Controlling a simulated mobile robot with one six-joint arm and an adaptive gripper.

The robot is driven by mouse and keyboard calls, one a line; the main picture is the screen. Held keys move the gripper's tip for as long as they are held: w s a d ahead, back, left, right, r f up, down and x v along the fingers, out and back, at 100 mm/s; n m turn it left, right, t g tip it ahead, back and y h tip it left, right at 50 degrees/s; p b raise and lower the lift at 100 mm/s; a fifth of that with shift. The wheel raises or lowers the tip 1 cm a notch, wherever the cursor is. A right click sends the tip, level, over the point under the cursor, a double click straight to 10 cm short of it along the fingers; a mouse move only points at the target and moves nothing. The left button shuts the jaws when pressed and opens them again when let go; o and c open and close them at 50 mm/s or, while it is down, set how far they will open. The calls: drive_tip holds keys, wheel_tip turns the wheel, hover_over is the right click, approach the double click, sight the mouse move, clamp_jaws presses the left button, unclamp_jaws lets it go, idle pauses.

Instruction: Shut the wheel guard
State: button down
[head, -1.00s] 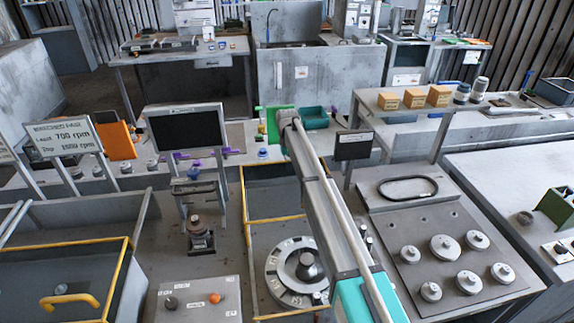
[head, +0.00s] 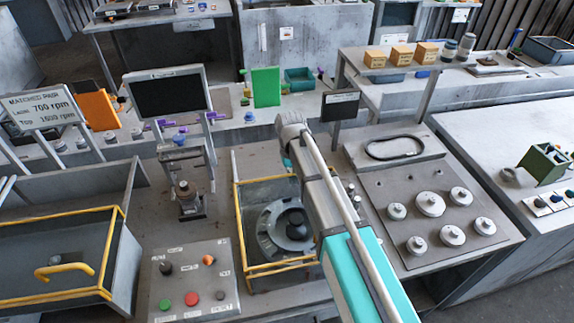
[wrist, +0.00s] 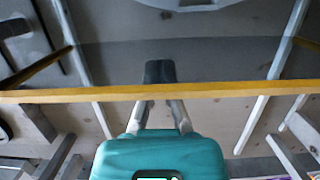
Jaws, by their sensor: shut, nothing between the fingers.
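The wheel guard (head: 240,225), a yellow-edged, smoky see-through panel, lies low over the wheel (head: 270,235) in the middle bay. Its front edge shows just above the bay's front yellow rim; I cannot tell whether they touch. The wheel looks dimmed through the panel. My gripper (wrist: 160,72) is shut and empty in the wrist view. A yellow bar (wrist: 230,91) crosses the picture in front of its fingers; contact cannot be told. In the head view only a little teal of my gripper shows behind the arm, above the bay's back; its fingertips are hidden.
A control panel (head: 196,278) with knobs and buttons stands left of the bay. A yellow-framed bay with a yellow handle (head: 68,271) is farther left. A monitor (head: 168,95) and a small dark sign (head: 340,105) stand behind. Metal discs (head: 430,204) lie on a plate at right.

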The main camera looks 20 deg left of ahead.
drive_tip(key=shift+s+d, duration=0.35)
drive_tip(key=shift+s, duration=0.2)
drive_tip(key=shift+w+a, duration=0.25)
drive_tip(key=shift+w, duration=0.2)
drive_tip(key=w+a, duration=0.1)
drive_tip(key=w, duration=0.2)
drive_tip(key=shift+a, duration=0.35)
drive_tip(key=p+v, duration=0.9)
drive_tip(key=shift+r+p, duration=0.3)
drive_tip(key=shift+r, duration=0.15)
drive_tip(key=shift+a, duration=0.1)
